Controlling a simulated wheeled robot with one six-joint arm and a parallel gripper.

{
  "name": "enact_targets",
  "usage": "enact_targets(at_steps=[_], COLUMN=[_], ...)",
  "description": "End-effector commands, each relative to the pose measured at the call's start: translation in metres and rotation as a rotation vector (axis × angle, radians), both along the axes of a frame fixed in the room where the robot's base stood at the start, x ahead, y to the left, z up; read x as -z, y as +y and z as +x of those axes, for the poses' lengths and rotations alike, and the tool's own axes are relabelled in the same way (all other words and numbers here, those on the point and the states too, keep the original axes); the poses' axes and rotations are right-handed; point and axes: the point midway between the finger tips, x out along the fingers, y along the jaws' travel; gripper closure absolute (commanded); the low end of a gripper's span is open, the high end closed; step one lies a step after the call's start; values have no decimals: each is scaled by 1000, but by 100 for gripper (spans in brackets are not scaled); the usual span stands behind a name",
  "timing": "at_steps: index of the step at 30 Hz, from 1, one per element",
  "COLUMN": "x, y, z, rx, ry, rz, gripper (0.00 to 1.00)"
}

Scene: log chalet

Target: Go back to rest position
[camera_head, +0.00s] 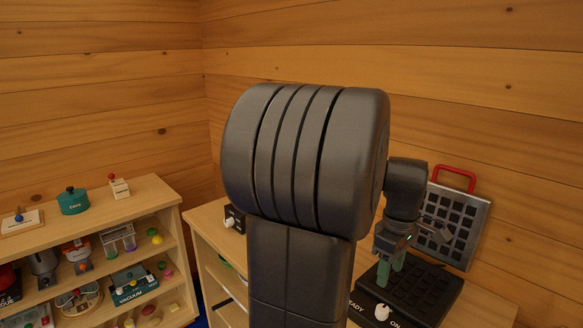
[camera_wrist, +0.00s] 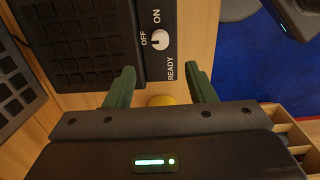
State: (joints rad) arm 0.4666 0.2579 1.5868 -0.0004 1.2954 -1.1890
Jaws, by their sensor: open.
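In the head view my gripper (camera_head: 391,270) hangs at the end of my arm, over or beside a black device with a grid of square pockets (camera_head: 425,289). The wrist view shows this device (camera_wrist: 85,40) beyond the left finger, with a white knob (camera_wrist: 159,40) marked OFF, ON and READY. A yellow round thing (camera_wrist: 162,100) shows partly between the fingers, behind the gripper body. My large dark arm link hides the middle of the head view.
A silver grid panel with a red handle (camera_head: 455,222) leans near the wall behind the device. A wooden shelf unit (camera_head: 150,193) with jars, boxes and small items stands at the left. A small black box (camera_head: 234,217) sits on the counter (camera_head: 207,222). Blue floor (camera_wrist: 255,60) shows at the right.

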Motion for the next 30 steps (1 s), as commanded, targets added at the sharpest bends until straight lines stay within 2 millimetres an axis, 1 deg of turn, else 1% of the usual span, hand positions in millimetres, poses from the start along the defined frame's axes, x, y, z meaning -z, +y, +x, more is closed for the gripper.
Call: enact_targets(at_steps=[1,9,15,18,21,24,30], x=[11,65,97,108,114,117,116], y=[0,0,0,0,0,0,0], z=[-1,-1,-1,-1,0,0,0], rx=[0,1,1,1,1,1,6], ry=[4,5,5,3,2,1,1], rz=[2,3,2,2,1,2,1], gripper=[50,50,50,50,50,50,50])
